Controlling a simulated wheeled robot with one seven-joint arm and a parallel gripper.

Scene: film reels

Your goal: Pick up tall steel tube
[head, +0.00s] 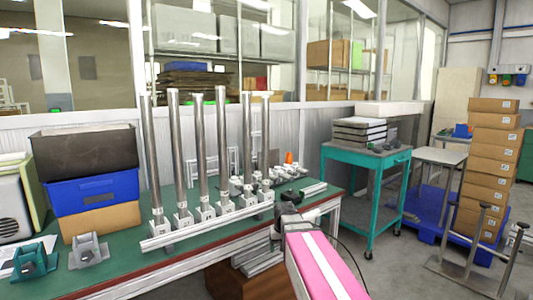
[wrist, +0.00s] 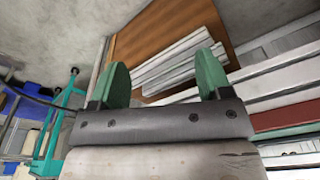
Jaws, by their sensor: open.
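Several tall steel tubes stand upright in a row in small grey base blocks on a pale rail (head: 208,223) on the green-topped table (head: 110,255) in the head view. The leftmost tube (head: 151,150) and one further right (head: 223,140) are among them; I cannot tell which one is meant. My gripper (head: 290,197) is at the table's front right edge, right of the row and apart from the tubes. In the wrist view my gripper (wrist: 163,72) has its two green fingers spread with nothing between them. No upright tube shows clearly there.
Stacked bins (head: 95,190) stand on the table's left, beside grey and green brackets (head: 88,250). Small fittings lie right of the tubes. A teal cart (head: 367,165) and stacked cartons (head: 490,160) stand right. Pale bars lie on a brown surface (wrist: 143,42) below the table.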

